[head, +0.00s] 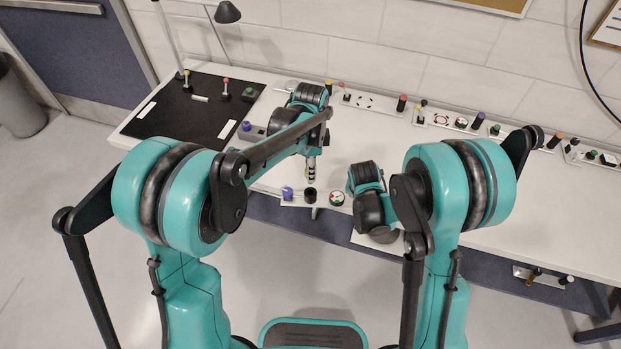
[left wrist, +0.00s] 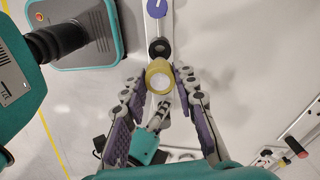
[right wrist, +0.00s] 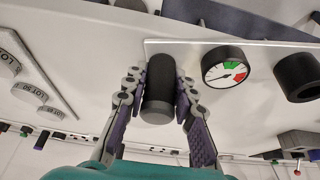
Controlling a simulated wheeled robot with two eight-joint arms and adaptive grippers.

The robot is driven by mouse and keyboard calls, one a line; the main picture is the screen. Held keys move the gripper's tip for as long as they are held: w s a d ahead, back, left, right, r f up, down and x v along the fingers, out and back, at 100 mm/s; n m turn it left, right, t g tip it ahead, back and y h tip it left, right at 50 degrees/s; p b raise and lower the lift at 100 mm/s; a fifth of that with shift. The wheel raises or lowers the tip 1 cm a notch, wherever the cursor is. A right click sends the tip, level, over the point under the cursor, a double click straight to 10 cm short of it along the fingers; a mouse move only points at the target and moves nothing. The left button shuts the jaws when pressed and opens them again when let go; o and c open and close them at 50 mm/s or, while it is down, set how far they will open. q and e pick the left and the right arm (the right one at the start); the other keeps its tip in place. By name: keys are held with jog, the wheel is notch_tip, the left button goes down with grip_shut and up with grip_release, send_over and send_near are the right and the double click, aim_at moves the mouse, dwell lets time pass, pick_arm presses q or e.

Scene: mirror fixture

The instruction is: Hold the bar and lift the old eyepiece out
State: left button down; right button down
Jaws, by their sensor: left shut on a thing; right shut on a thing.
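The white bar (right wrist: 270,52) runs along the table's front edge. It carries a purple knob (head: 288,192), a black socket (head: 310,196) and a round gauge (right wrist: 226,67). My right gripper (right wrist: 160,84) is shut on the bar's black grip (right wrist: 158,92); in the head view my arm hides this hold. My left gripper (head: 311,168) is above the socket. In the left wrist view it is shut on the eyepiece, a cylinder with a yellow rim (left wrist: 160,78). The socket, also in this view (left wrist: 159,47), looks clear of the eyepiece; the exact gap is unclear.
A black mat (head: 175,120) with several small parts lies at the table's left. White strips with coloured knobs (head: 440,121) line the back edge. The white table top (head: 500,205) is clear at the right. A lamp (head: 227,13) stands at the back left.

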pick_arm(q)
jog(key=shift+r, duration=3.1)
pick_arm(e)
jog(key=c, duration=1.2)
grip_release()
jog(key=shift+o, duration=0.2)
jog(key=shift+r, duration=0.1)
jog(key=v, duration=1.1)
jog(key=shift+s+r, duration=0.25)
jog(key=shift+r, duration=0.1)
pick_arm(q)
jog(key=shift+f, duration=0.1)
